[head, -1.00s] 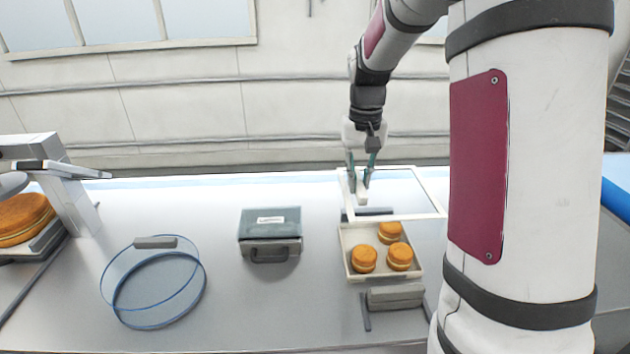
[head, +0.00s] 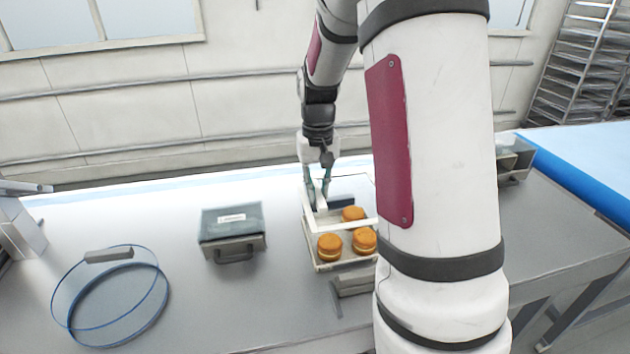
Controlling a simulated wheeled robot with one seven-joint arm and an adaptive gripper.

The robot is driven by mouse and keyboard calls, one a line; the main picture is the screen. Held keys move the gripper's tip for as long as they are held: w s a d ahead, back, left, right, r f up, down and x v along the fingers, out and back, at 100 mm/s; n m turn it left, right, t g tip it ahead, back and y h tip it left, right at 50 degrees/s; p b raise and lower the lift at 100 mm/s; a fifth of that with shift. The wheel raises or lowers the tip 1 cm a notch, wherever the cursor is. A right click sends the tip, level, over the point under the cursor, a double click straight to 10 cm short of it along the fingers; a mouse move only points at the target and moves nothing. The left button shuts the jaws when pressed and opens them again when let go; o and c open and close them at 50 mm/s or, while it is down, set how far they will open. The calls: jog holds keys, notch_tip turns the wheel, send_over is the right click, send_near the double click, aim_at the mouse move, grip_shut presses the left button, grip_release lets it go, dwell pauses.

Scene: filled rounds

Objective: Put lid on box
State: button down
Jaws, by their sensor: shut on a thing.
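The box (head: 312,251) is a shallow white tray on the grey table, right of centre in the head view. Three round orange-brown filled cakes (head: 330,247) are in it. The lid (head: 345,227) is a thin white frame with a see-through middle. My gripper (head: 317,195) is shut on the lid near its left side. The lid hangs over the back part of the box, with its front bar passing across the cakes in the picture. I cannot tell how large the gap to the box is. My arm hides the right ends of the lid and box.
A grey-green case (head: 232,236) stands left of the box. A clear blue-rimmed round container (head: 110,300) lies further left. A grey block (head: 352,284) sits just in front of the box. Open table lies between the case and the box.

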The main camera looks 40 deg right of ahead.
jog(key=shift+f+b, duration=0.95)
jog(key=shift+f, duration=3.2)
jog(key=c, duration=1)
grip_release()
jog(key=shift+o, duration=0.2)
jog(key=shift+r+p, duration=1.3)
jog(key=shift+r, duration=2.2)
